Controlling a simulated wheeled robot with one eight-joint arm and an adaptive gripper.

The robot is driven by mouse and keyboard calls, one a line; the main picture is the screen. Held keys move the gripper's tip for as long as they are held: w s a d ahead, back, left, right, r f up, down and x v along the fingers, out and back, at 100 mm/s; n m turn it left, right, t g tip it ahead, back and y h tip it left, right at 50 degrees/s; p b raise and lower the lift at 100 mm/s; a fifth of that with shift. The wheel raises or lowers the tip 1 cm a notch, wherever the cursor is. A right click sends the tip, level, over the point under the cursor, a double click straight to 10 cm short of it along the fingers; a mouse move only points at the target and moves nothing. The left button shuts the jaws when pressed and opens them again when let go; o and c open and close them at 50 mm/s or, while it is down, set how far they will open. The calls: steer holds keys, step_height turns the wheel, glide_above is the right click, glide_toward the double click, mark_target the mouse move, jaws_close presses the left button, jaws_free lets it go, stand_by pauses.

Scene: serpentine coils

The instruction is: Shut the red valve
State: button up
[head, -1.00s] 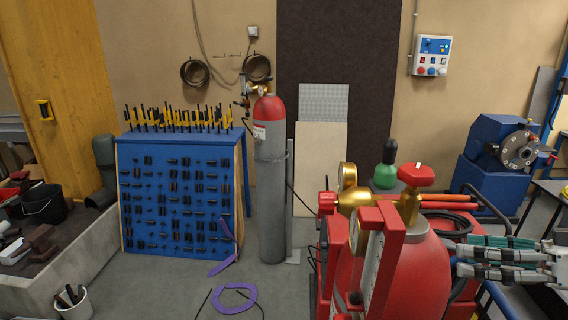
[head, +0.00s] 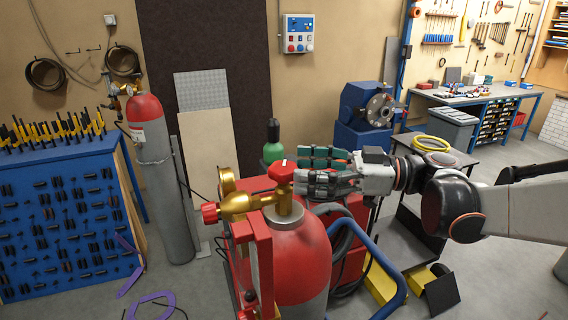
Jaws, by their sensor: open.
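A red valve knob (head: 283,172) with a small white mark tops the brass valve stem on the red gas cylinder (head: 298,255), in the head view's centre. A second red knob (head: 210,212) sits on the left end of the brass regulator (head: 240,206). My gripper (head: 306,171) reaches in from the right, its fingers pointing left. Its fingers are open, and their tips are just right of the top knob. I cannot tell from this view whether they touch it.
A green-topped cylinder (head: 272,148) stands just behind the valve. A blue tubular handle (head: 372,262) and dark hoses are at the right of the red cylinder. A grey cylinder (head: 160,190) and blue tool rack (head: 70,220) stand left.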

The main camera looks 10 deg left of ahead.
mark_target(284, 166)
steer(key=shift+s+a, duration=0.2)
steer(key=shift+a, duration=2.15)
steer(key=c, duration=1.1)
